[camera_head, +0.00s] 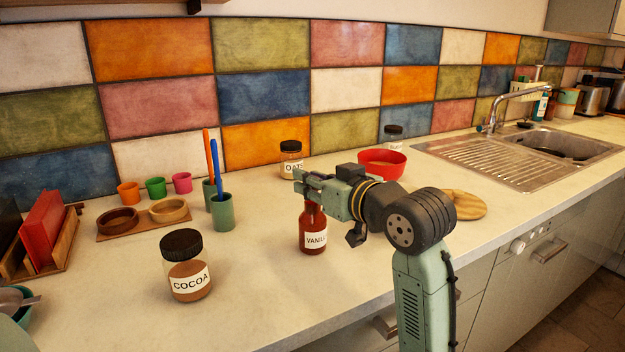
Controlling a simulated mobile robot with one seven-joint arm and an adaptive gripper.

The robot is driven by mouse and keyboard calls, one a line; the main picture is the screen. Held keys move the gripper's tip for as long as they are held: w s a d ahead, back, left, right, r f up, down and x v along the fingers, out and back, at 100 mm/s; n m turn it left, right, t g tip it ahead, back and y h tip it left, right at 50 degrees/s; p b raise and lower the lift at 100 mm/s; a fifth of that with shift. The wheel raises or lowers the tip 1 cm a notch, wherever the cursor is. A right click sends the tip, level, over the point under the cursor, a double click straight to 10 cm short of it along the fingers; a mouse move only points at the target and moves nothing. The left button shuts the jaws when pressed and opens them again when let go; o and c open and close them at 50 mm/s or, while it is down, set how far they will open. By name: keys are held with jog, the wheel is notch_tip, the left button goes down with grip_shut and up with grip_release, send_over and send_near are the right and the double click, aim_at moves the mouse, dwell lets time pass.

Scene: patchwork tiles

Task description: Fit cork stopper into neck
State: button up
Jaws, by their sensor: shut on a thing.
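A dark red glass bottle (313,232) with a white VANILLA label stands upright on the counter. My gripper (302,182) reaches in from the right and is level, right at the top of the bottle's neck. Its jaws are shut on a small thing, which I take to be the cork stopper. The stopper itself is hidden by the fingers. The bottle's mouth is also covered, so I cannot tell whether the stopper is above the neck or in it.
A COCOA jar (187,267) stands front left, an OATS jar (291,160) behind the bottle. A green cup (223,212) with brushes is to the left. A red bowl (382,162) and round wooden board (463,204) lie right. Bare counter (260,285) surrounds the bottle's front.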

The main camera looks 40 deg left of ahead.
jog(key=shift+f+b, duration=0.65)
jog(key=shift+f, duration=0.5)
jog(key=o, duration=0.8)
jog(key=shift+o, duration=0.2)
jog(key=v, duration=1.2)
